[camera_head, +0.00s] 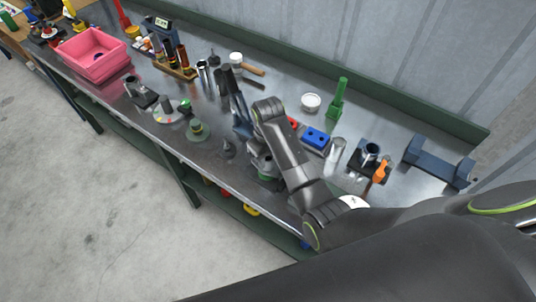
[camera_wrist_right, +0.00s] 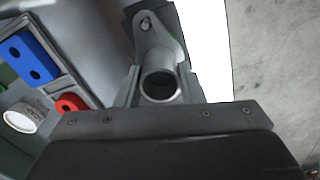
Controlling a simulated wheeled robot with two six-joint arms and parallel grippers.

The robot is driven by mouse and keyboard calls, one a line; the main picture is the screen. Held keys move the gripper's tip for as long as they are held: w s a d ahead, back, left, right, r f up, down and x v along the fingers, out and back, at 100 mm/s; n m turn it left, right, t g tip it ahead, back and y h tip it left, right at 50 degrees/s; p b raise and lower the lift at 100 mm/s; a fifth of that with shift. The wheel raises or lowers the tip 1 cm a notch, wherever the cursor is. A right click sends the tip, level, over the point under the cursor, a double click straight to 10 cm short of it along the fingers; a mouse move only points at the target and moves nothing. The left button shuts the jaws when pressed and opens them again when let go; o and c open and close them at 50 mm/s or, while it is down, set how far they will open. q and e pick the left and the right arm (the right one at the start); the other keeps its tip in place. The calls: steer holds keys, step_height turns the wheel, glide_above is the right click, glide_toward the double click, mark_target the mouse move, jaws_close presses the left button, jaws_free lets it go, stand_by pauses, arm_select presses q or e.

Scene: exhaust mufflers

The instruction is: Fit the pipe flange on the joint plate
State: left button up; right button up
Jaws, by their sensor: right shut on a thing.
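My right gripper (camera_head: 262,166) is low near the bench's front edge, partly hidden behind my own arm link. In the right wrist view it (camera_wrist_right: 158,88) is shut on the grey pipe flange (camera_wrist_right: 147,42). The flange has a round open pipe end facing the camera and a lug with a small hole. A dark plate-like part shows behind the lug; I cannot tell if it is the joint plate or whether the flange touches it. The head view does not show the held flange clearly. My left gripper is not in view.
A round green base (camera_head: 197,131) and a pink bin (camera_head: 92,53) stand to the left. Floor lies beyond the front edge.

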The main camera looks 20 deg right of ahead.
steer(key=shift+f, duration=0.8)
steer(key=shift+f, duration=0.1)
steer(key=o, duration=1)
